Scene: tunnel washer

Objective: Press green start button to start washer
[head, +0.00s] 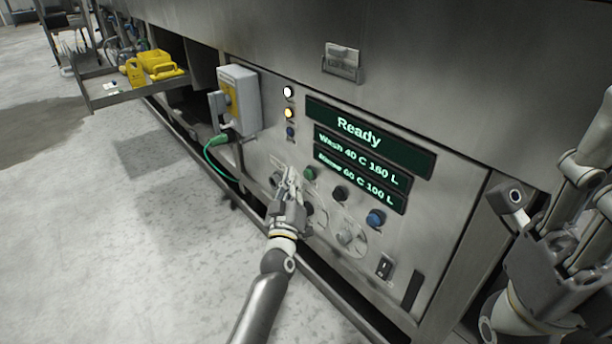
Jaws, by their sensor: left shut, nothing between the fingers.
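The green button (310,174) sits on the washer's steel control panel (455,215), just left of the lower display lines. My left gripper (290,172) is shut and empty, with its fingertips in front of the panel just left of the green button. I cannot tell whether the fingertips touch the panel. The display (358,133) reads "Ready", with wash and rinse lines below. My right gripper (556,180) is at the right edge, partly cut off, with its fingers spread apart and nothing seen between them.
A black knob (340,193), a blue button (376,218) and a black switch (384,267) are on the panel. Indicator lamps (288,112) stand left of the display. A grey box (238,98) with a green cable juts out farther left. Yellow containers (158,65) sit on a shelf.

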